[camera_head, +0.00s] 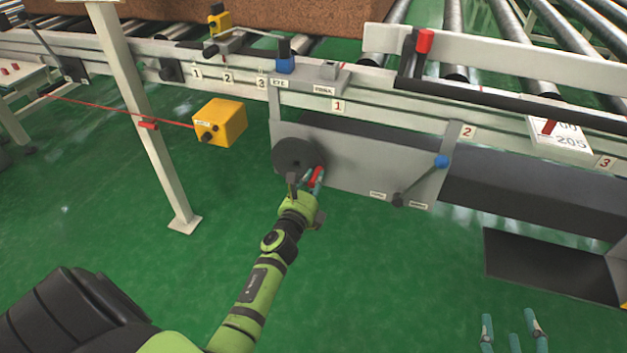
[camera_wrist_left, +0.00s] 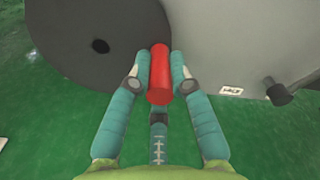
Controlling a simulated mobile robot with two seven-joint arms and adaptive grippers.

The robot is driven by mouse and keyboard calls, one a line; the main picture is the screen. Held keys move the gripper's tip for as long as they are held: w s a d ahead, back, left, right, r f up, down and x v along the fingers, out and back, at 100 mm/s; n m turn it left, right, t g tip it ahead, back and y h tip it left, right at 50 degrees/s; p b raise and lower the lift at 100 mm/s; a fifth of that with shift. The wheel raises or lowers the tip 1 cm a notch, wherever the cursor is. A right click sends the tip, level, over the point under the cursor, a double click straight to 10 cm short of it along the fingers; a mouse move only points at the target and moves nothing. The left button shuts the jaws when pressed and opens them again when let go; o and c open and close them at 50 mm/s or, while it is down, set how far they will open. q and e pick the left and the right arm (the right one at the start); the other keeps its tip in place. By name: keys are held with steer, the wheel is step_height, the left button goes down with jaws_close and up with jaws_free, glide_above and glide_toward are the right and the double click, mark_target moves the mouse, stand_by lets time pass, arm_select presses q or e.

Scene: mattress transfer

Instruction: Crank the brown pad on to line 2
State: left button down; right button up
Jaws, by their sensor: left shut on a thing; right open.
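The brown pad (camera_head: 290,14) lies on the rollers at the top of the view, and its far part is cut off by the picture edge. A dark crank disc (camera_head: 293,156) sits on the grey housing. Its red handle shows in the left wrist view (camera_wrist_left: 160,75). My left gripper (camera_head: 316,178) is shut on the red crank handle, with one finger on each side. My right gripper (camera_head: 514,330) is open and empty, low at the bottom right. A red-numbered line 2 label (camera_head: 467,132) is on the frame, right of the label 1 (camera_head: 338,106).
A lever with a blue knob (camera_head: 441,161) is on the housing's right side. A yellow box (camera_head: 220,122) hangs left of the crank near a white post (camera_head: 150,130). A red-topped stop (camera_head: 424,40) stands beside the rollers. A card (camera_head: 560,132) is at right. Green floor is open in front.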

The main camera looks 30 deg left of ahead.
arm_select(q)
steer(key=c, duration=1.1)
jaws_free()
steer(key=shift+w+d, duration=0.1)
steer(key=shift+d, duration=0.2)
steer(key=shift+a, duration=0.1)
steer(key=v, duration=1.2)
steer(key=shift+a, duration=0.1)
steer(key=shift+f, duration=0.1)
